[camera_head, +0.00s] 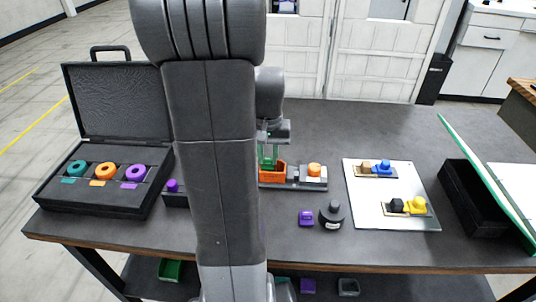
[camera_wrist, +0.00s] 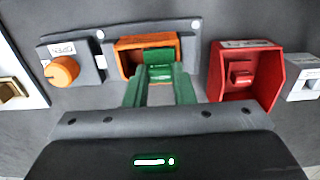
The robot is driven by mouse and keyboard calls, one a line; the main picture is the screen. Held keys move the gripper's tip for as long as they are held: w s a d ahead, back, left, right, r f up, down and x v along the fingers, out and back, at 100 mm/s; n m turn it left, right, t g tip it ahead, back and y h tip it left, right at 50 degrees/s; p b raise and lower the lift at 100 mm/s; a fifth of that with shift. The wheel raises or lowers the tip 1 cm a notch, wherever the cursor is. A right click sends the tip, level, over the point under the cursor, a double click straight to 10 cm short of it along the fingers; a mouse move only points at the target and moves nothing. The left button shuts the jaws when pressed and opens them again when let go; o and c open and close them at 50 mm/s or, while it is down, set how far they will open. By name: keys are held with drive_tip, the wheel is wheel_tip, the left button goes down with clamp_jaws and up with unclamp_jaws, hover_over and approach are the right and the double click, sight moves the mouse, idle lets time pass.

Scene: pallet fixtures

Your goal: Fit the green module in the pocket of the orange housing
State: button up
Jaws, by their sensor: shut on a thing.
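The orange housing (camera_head: 272,176) sits on a dark fixture plate at mid-table, just right of my arm. In the wrist view the orange housing (camera_wrist: 126,43) is upper centre, its pocket facing the camera. My gripper (camera_wrist: 159,82) has green fingers and is shut on the green module (camera_wrist: 160,72). The module is at the pocket, between the fingertips, and overlaps the opening in this view. I cannot tell how deep it sits or whether it touches the pocket floor. In the head view my gripper (camera_head: 268,160) points down over the housing; the module is hard to separate from the fingers.
An orange knob (camera_wrist: 63,71) is on the same fixture, beside the housing. A red housing (camera_wrist: 244,75) stands close on the other side. A white board (camera_head: 387,211) with small parts and a black bin (camera_head: 483,200) lie right. An open black case (camera_head: 105,170) is left.

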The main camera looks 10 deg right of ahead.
drive_tip(key=shift+f+b, duration=0.3)
drive_tip(key=shift+f, duration=0.15)
idle(0.3)
drive_tip(key=o, duration=1)
drive_tip(key=shift+c, duration=1)
drive_tip(key=shift+r, duration=0.15)
